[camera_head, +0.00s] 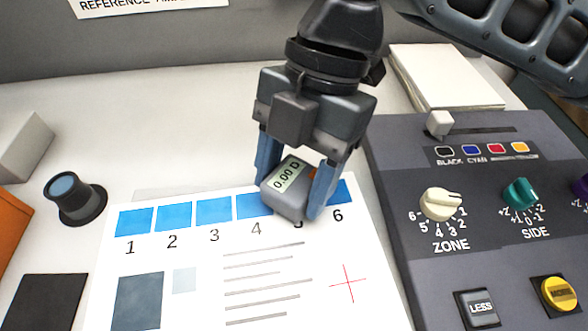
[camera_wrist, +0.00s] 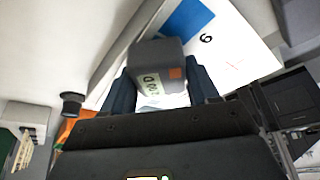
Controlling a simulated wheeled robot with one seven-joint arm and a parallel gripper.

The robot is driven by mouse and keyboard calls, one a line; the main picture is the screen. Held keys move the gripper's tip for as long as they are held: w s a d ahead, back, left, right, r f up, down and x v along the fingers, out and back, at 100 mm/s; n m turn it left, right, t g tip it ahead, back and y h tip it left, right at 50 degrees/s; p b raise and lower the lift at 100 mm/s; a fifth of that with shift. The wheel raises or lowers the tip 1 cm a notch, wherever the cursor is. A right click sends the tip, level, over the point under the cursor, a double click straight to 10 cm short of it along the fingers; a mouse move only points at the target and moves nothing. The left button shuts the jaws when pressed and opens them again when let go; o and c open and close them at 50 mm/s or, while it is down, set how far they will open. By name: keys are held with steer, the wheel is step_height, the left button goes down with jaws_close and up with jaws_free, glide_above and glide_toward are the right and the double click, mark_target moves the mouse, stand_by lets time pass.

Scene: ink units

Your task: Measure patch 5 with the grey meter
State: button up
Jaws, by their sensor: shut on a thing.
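My gripper (camera_head: 296,182) is shut on the grey meter (camera_head: 286,204), with one blue finger on each side of it. The meter's display reads 0.00 D. In the head view the meter is over the place of patch 5 on the printed sheet (camera_head: 198,270) and hides that patch and most of its number. I cannot tell whether the meter touches the sheet. Blue patches 1 to 4 (camera_head: 213,211) show to the left, patch 4 partly covered, and patch 6 (camera_head: 342,191) to the right. In the wrist view the meter (camera_wrist: 157,62) sits between the fingers, near patch 6 (camera_wrist: 188,22).
A control panel (camera_head: 390,190) with zone and side knobs, a slider and buttons stands at right. A paper stack (camera_head: 445,75) lies behind it. A black loupe-like cylinder (camera_head: 75,200) stands at left, near an orange box (camera_head: 10,228) and a dark block (camera_head: 42,300).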

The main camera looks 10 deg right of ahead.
steer(key=shift+f, duration=0.3)
stand_by(0.7)
stand_by(0.7)
steer(key=shift+r+p, duration=1.25)
steer(key=shift+r, duration=0.3)
stand_by(0.5)
